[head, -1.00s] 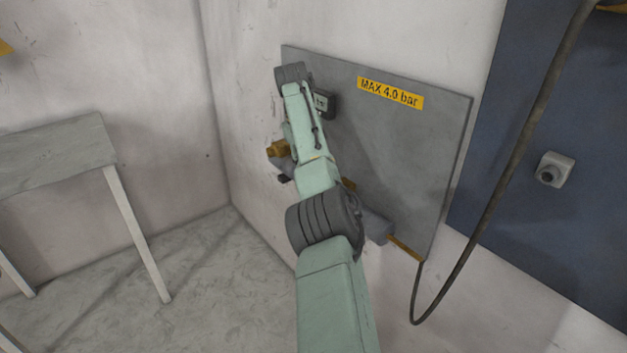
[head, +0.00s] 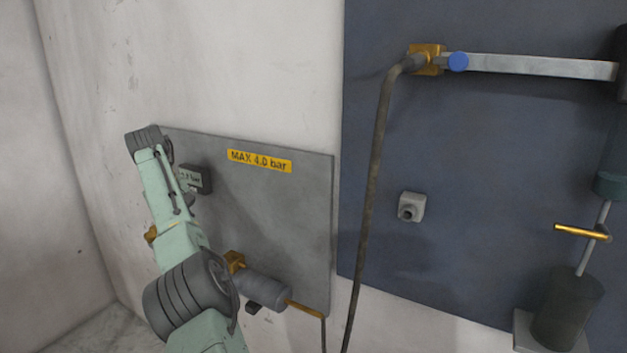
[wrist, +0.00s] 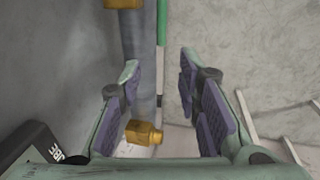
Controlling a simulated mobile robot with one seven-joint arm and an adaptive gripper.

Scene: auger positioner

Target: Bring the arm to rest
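My arm (head: 178,235) reaches up along the left part of a grey wall panel (head: 285,210) in the head view. My gripper is hidden behind the arm there. In the wrist view my gripper (wrist: 160,85) is open, its two purple-padded fingers apart. A brass fitting (wrist: 143,134) shows between the fingers, with a grey pipe (wrist: 140,50) above it in the picture. I see no contact with either, and the depth between them is hard to judge.
On the grey panel are a small display (head: 195,180) and a grey cylinder (head: 265,289) with brass parts. To the right, a blue panel (head: 480,150) bears a hanging dark hose (head: 374,170), a grey socket (head: 411,207) and a metal bar (head: 540,67).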

